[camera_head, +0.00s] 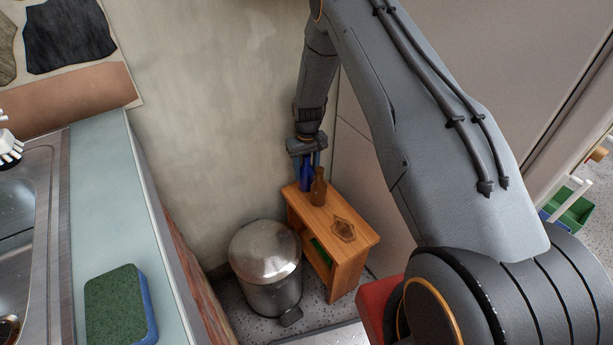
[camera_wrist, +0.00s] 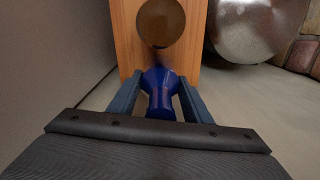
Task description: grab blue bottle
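The blue bottle (camera_head: 306,178) stands at the far end of the small wooden stand, by the wall. In the wrist view the blue bottle (camera_wrist: 160,92) lies between the two fingers of my gripper (camera_wrist: 160,80). Gaps show on both sides of its narrow part; near the fingertips the spacing is very small, and contact there cannot be made out. In the head view my gripper (camera_head: 309,157) points down over the bottle, with its fingers around the bottle's upper part. The fingers are apart.
A brown bottle (camera_head: 318,188) stands close beside the blue one; its round shape (camera_wrist: 160,22) shows in the wrist view. The wooden stand (camera_head: 352,246) has a dark mark on top. A metal bin (camera_head: 266,262) is to its left, and the wall is close behind.

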